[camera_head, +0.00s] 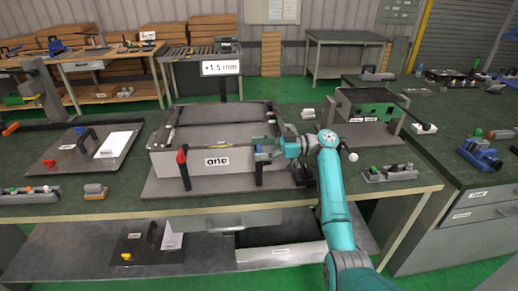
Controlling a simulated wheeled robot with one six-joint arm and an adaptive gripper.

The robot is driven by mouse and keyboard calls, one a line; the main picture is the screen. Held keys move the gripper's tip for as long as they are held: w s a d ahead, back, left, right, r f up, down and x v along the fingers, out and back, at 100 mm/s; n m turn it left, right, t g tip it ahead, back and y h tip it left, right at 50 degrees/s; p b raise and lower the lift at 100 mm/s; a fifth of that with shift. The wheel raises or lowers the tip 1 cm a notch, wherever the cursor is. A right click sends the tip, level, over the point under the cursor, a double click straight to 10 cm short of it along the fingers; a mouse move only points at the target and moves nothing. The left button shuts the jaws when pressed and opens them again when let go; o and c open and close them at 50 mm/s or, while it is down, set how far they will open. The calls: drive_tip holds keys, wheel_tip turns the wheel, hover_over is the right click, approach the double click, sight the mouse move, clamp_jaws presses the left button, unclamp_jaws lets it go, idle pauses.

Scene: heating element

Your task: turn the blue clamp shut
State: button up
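A grey open-topped box (216,158) labelled "one" stands on the green bench. A black upright clamp (259,175) is at the right of its front wall; a small blue part shows at its top, mostly hidden by my gripper. My gripper (264,151) is at the top of this clamp, reaching in from the right. I cannot tell whether its fingers are apart or closed on the clamp. A similar black clamp with a red top (182,158) is at the left of the front wall.
A sign reading "+1.5 mm" (221,68) stands behind the box. A plate (82,150) lies left. A blue vise (480,154) sits on the right bench.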

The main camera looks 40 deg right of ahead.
sight(259, 148)
drive_tip(key=shift+r, duration=0.1)
wheel_tip(259, 148, up, 10)
drive_tip(key=shift+f, duration=0.1)
idle(0.4)
idle(0.5)
